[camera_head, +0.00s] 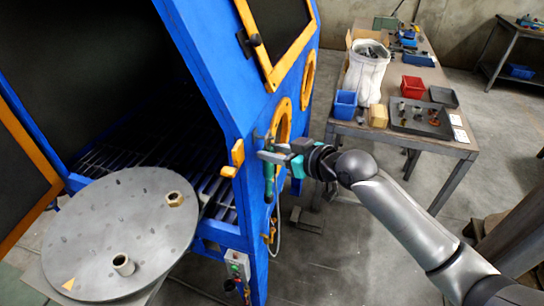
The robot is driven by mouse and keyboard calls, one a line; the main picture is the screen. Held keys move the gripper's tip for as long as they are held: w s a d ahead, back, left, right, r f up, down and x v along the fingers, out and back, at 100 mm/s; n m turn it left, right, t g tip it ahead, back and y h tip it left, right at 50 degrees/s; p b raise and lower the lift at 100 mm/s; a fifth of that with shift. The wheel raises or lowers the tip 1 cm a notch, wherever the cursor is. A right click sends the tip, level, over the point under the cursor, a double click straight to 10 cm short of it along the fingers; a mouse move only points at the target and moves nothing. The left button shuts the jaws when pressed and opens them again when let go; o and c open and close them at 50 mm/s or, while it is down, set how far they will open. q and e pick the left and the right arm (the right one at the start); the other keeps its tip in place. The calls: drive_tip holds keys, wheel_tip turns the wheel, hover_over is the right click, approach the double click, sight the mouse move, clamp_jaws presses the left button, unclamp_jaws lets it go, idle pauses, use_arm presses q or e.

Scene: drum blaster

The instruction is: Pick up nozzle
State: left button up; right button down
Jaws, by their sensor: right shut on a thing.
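The nozzle (270,180) is a green, slender piece hanging roughly upright beside the blue blaster cabinet's orange-rimmed port. My right gripper (272,157) reaches in from the right and is shut on the nozzle near its upper part. The gripper covers part of the nozzle, and whether it still touches the cabinet cannot be told. My left gripper is not in view.
The blue blaster cabinet (222,82) stands open at left. A round grey turntable (110,225) holds two small parts. A workbench (440,143) at the right carries bins, a white sack and a tray. A control box (236,264) sits low on the cabinet.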

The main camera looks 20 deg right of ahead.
drive_tip(key=shift+s+d+r, duration=0.15)
drive_tip(key=shift+r, duration=0.2)
drive_tip(key=s+d, duration=0.4)
drive_tip(key=s, duration=0.3)
drive_tip(key=s+d, duration=0.4)
drive_tip(key=s, duration=0.4)
drive_tip(key=shift+s+d, duration=0.2)
drive_tip(key=shift+s, duration=0.05)
idle(0.5)
